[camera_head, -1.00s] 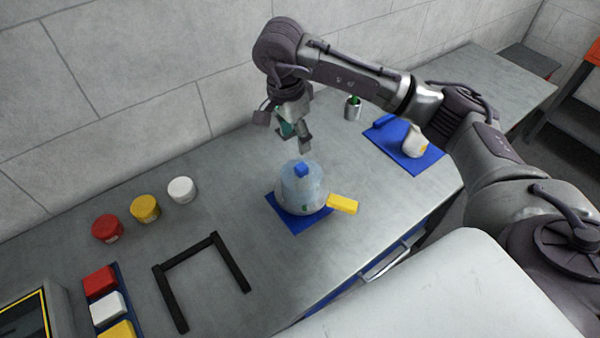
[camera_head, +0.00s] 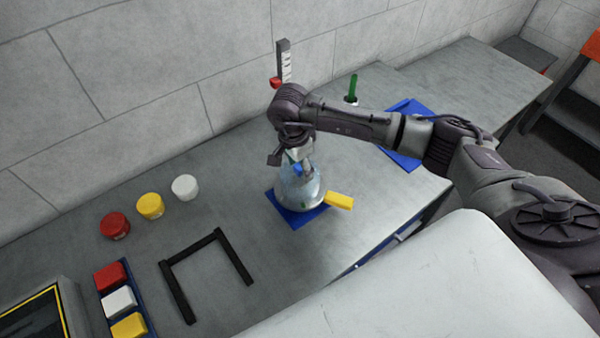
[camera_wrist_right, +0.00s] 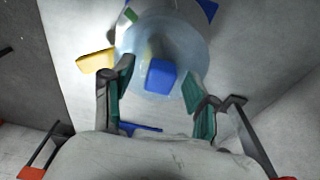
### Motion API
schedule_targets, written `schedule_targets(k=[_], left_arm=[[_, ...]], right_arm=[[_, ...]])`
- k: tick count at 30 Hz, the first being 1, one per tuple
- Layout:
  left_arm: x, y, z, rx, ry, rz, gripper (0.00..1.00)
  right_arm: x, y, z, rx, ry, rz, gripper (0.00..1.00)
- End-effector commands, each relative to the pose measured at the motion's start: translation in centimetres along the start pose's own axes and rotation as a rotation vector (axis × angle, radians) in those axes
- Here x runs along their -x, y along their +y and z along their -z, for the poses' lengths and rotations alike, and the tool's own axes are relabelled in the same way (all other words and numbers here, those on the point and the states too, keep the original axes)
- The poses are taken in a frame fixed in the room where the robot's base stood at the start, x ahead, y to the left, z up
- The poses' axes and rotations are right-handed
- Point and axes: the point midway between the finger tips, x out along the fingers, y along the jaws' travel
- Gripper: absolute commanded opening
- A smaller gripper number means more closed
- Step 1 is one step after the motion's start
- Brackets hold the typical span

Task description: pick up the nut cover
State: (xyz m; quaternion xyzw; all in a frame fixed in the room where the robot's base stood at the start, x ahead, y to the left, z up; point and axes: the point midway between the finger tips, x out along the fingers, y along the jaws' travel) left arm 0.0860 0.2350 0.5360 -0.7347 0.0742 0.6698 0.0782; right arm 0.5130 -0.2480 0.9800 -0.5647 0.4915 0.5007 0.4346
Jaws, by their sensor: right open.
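The nut cover (camera_head: 299,190) appears to be the translucent, pale blue dome with a blue knob (camera_head: 297,169) on top. It stands on a blue mat (camera_head: 290,214) on the bench. My right gripper (camera_head: 302,168) is right above the dome, pointing down at the knob. In the right wrist view, the open right gripper (camera_wrist_right: 158,86) has its green-padded fingers on either side of the blue knob (camera_wrist_right: 161,77), with gaps on both sides. The dome (camera_wrist_right: 150,45) lies beyond the knob. What is under the dome is not clear. My left gripper is out of view.
A yellow block (camera_head: 339,201) sticks out at the dome's right. Red (camera_head: 114,225), yellow (camera_head: 150,206) and white (camera_head: 185,187) round pieces stand to the left. A black frame (camera_head: 242,262) lies in front. Behind the arm are a green-topped holder (camera_head: 352,90) and a gauge (camera_head: 284,62).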

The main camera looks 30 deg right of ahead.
Motion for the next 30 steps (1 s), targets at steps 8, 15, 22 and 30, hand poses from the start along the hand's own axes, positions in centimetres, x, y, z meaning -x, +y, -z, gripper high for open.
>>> schedule_targets(k=[8, 15, 22, 30], left_arm=[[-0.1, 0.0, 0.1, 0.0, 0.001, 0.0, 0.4], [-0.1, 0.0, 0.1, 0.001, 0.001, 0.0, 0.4], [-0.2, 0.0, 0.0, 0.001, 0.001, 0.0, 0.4], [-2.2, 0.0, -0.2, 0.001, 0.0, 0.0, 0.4]], right_arm=[[0.0, 0.0, 0.0, 0.0, 0.0, 0.001, 0.27], [0.0, 0.0, 0.0, 0.0, 0.0, 0.0, 0.0], [0.2, -0.1, 0.0, 0.0, 0.0, 0.001, 0.0], [4.5, -0.2, 0.6, 0.0, -0.001, 0.008, 0.0]])
